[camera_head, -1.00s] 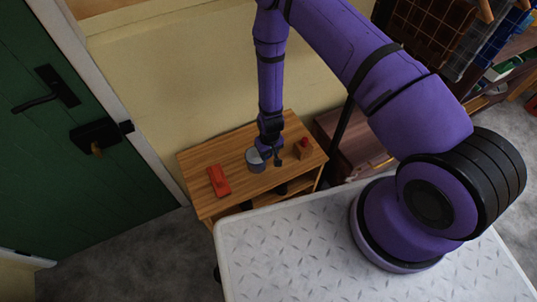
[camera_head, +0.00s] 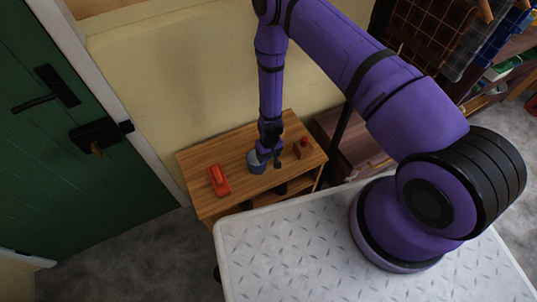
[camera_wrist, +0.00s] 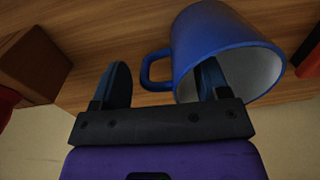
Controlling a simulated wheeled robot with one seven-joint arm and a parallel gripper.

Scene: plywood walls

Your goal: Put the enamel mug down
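The blue enamel mug (camera_head: 256,165) with a pale inside is at the wooden side table's top, near its middle. In the wrist view the mug (camera_wrist: 215,38) has its handle towards the left. My gripper (camera_head: 268,156) is right at the mug. In the wrist view its fingers (camera_wrist: 163,84) stand wide apart: one is at the mug's mouth, overlapping the inside, and the other is beyond the handle with a small gap. The mug's wall and handle lie between them. The mug's underside contact with the table is not clear.
The wooden table (camera_head: 222,158) carries a red object (camera_head: 219,181) at left and a small brown block with a red top (camera_head: 303,149) at right. A green door (camera_head: 75,150) is at left. A yellow wall is behind the table, and a dark wooden cabinet (camera_head: 345,150) is to its right.

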